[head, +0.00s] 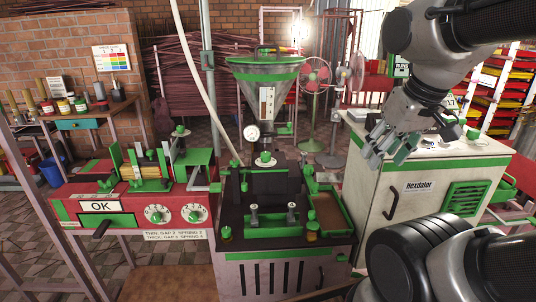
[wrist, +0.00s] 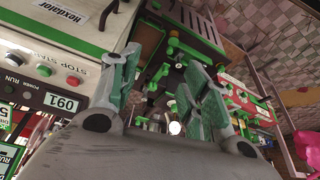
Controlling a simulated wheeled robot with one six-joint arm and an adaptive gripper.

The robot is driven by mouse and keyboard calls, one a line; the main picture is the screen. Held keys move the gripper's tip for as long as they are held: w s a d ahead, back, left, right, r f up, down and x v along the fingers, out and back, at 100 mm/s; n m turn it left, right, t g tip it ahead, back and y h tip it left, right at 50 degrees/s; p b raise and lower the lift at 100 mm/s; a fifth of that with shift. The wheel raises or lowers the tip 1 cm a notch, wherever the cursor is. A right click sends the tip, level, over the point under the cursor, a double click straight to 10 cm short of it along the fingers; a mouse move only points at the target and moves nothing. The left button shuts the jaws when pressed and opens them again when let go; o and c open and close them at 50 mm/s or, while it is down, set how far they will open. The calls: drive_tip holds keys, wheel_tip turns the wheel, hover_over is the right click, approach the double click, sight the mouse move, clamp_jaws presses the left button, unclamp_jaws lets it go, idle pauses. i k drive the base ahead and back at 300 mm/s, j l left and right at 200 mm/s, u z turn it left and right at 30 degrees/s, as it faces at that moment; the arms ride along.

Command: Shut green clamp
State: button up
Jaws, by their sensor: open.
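My gripper (head: 384,148) is open and empty in front of the white Hexdalor cabinet, up and to the right of the central machine. Its fingers also frame the wrist view (wrist: 160,78).
The white cabinet (head: 420,205) stands close on the right, with a button panel (wrist: 45,62). A red bench with an OK sign (head: 100,206) and two dials stands left. Air between gripper and machine looks clear.

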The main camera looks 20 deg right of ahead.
sight(313, 186)
drive_tip(key=j+z, duration=0.15)
drive_tip(key=j, duration=0.3)
drive_tip(key=k+j+z, duration=0.15)
drive_tip(key=j, duration=0.25)
drive_tip(key=j+z, duration=0.15)
drive_tip(key=j, duration=0.25)
